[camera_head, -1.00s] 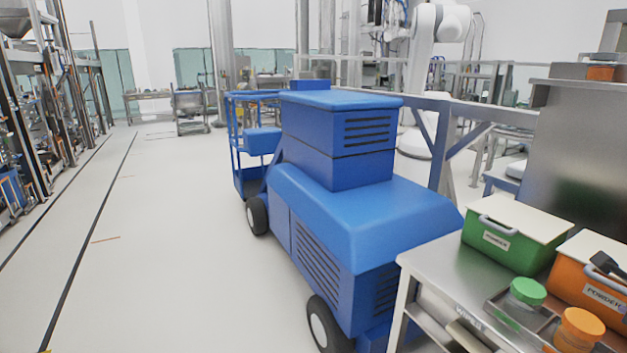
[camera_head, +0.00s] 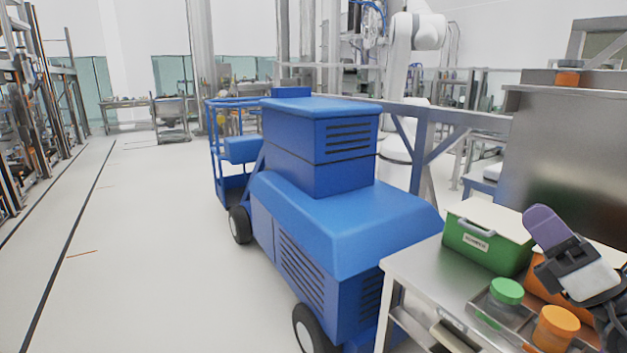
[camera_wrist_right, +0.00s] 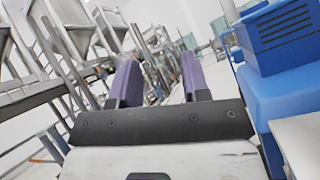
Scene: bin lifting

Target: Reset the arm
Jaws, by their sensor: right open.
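My right gripper (camera_head: 547,232) is at the right side of the head view, raised over the orange bin (camera_head: 540,277) and partly hiding it. Its purple fingers also show in the right wrist view (camera_wrist_right: 160,82), apart with nothing between them. The green bin (camera_head: 482,252), with a pale lid and a label, stands on the metal table (camera_head: 425,272) left of the gripper. My left gripper is not in view.
A green-lidded jar (camera_head: 507,291) and an orange-lidded jar (camera_head: 558,322) stand in a tray at the table's front. A large blue vehicle (camera_head: 350,225) stands left of the table. The floor (camera_head: 150,250) farther left is clear.

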